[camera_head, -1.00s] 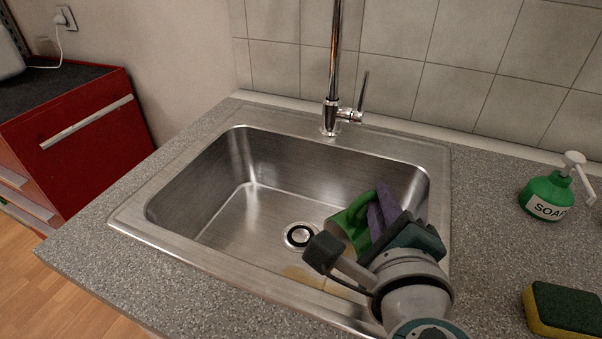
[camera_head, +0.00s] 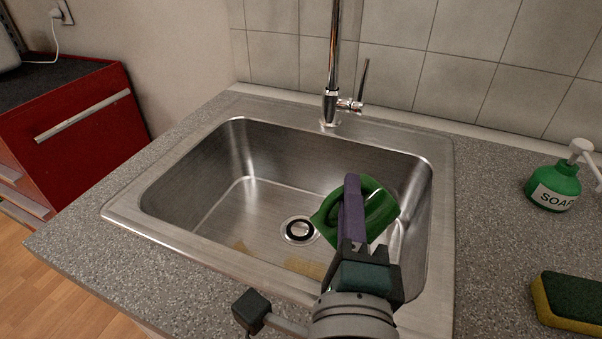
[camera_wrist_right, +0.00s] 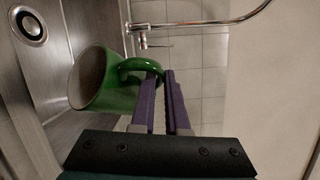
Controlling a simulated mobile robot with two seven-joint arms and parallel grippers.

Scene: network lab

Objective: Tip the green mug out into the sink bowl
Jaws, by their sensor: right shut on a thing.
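My right gripper (camera_head: 352,182) is shut on the green mug (camera_head: 378,212) and holds it over the right part of the steel sink bowl (camera_head: 190,190). In the right wrist view the purple fingers (camera_wrist_right: 162,85) close on the handle of the mug (camera_wrist_right: 115,96). The mug lies tilted on its side there, its mouth toward the left, and the inside looks grey-brown. The drain (camera_head: 299,230) is just left of the mug in the head view. Yellow-brown patches (camera_head: 305,268) show at the sink's near side. My left gripper is not in view.
The tap (camera_head: 331,100) rises behind the bowl, with its lever on the right. A green soap bottle (camera_head: 554,188) and a yellow-green sponge (camera_head: 570,300) stand on the right counter. A red cabinet (camera_head: 85,125) is at the left. The bowl's left half is clear.

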